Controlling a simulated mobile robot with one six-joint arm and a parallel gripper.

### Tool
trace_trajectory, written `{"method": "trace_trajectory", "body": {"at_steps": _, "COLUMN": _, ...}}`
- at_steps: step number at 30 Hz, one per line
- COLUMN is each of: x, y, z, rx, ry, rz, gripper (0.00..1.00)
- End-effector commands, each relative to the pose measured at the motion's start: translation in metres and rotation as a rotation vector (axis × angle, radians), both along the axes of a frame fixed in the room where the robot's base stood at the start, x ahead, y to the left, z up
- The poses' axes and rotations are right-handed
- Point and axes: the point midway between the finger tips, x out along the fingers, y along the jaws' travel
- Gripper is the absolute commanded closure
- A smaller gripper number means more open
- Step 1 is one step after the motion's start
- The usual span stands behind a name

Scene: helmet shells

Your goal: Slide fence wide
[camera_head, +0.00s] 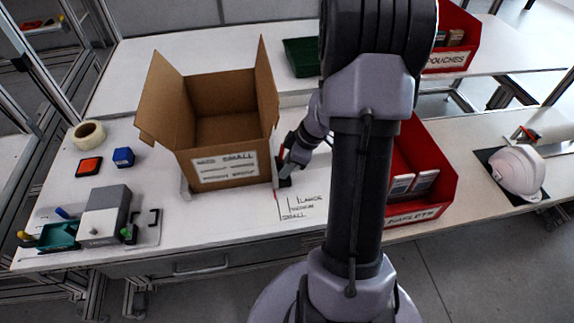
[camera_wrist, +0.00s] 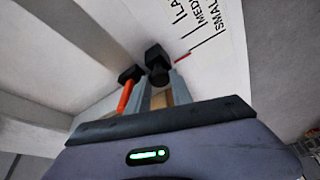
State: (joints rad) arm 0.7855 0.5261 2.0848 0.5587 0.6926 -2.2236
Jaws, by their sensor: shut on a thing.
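The fence (camera_head: 276,174) is a pale upright plate beside the right wall of an open cardboard box (camera_head: 225,170). My gripper (camera_head: 287,176) is at the fence's right side, low over the table. In the wrist view my gripper (camera_wrist: 158,82) is shut on a black knob (camera_wrist: 157,60), which I take to be the fence's handle. A thin red pointer (camera_wrist: 182,56) lies near the printed size lines. The lines marked large, medium and small (camera_head: 300,205) are on the table at the fence's front right. My gripper partly hides the handle.
A red bin (camera_head: 440,178) stands right of my arm, and a green tray (camera_head: 301,57) is behind. A white helmet shell (camera_head: 517,170) is at far right. Tape (camera_head: 88,135), coloured pads and a small device (camera_head: 104,215) are at left. The front table strip is clear.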

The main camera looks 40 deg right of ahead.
Motion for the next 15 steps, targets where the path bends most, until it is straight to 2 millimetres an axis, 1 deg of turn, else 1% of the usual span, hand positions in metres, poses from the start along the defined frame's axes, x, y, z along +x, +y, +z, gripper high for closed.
{"method": "trace_trajectory", "body": {"at_steps": 5, "x": 0.000, "y": -0.001, "z": 0.000, "rx": 0.000, "ry": 0.000, "rz": 0.000, "gripper": 1.00}}
{"method": "trace_trajectory", "body": {"at_steps": 7, "x": -0.003, "y": -0.006, "z": -0.001, "rx": -0.001, "ry": -0.002, "rz": -0.002, "gripper": 1.00}}
{"method": "trace_trajectory", "body": {"at_steps": 10, "x": -0.014, "y": -0.025, "z": -0.004, "rx": -0.003, "ry": -0.003, "rz": -0.004, "gripper": 1.00}}
{"method": "trace_trajectory", "body": {"at_steps": 15, "x": -0.038, "y": -0.064, "z": -0.003, "rx": -0.003, "ry": -0.002, "rz": -0.005, "gripper": 1.00}}
